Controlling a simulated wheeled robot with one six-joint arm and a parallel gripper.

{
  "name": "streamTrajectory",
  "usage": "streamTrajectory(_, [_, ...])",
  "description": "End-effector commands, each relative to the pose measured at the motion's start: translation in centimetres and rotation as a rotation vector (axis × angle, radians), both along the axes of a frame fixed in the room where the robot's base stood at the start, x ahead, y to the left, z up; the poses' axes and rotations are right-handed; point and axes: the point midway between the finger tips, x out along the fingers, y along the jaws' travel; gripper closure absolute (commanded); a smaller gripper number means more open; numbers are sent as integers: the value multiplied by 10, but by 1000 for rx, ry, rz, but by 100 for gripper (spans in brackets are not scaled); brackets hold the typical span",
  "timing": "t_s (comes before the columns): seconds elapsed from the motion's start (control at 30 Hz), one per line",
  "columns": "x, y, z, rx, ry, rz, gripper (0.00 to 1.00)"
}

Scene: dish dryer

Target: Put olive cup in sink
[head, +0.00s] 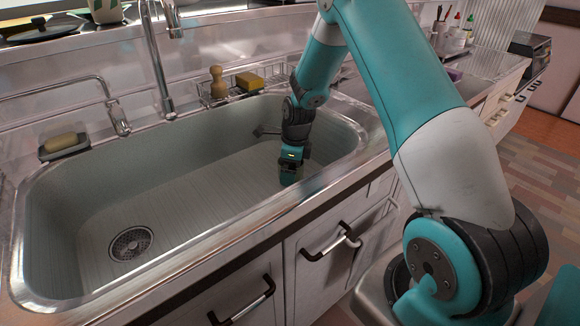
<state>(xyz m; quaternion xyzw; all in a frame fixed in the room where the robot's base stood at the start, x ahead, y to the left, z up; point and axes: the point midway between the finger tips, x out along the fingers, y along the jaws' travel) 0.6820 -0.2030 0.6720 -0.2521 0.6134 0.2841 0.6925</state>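The sink (190,182) is a wide metal basin with a ribbed floor and a round drain (130,243) at the front left. My gripper (290,165) points down inside the right part of the basin, low over its floor. A small dark teal-green shape shows at its tip; I cannot tell whether this is part of the gripper or a cup in it. The fingers are too small and dark to tell open from shut. I see no clearly olive cup elsewhere in view.
A tall faucet (160,75) and a side spout (118,118) stand behind the sink. A soap dish (65,146) sits at the rim's left corner. A wooden brush (218,84) and a yellow sponge (250,81) are in a rack behind. The basin's left and middle are clear.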

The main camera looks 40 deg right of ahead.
Motion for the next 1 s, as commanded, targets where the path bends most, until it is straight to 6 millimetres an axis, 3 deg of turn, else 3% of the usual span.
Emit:
streamTrajectory(0.27, [0,-1,11,-1,-2,0,0])
streamTrajectory(0.7, [-8,-8,101,-1,-4,0,0])
streamTrajectory(0.9, [-10,-8,121,1,-2,10,0])
streamTrajectory(1.0, [-14,7,135,1,-17,122,0])
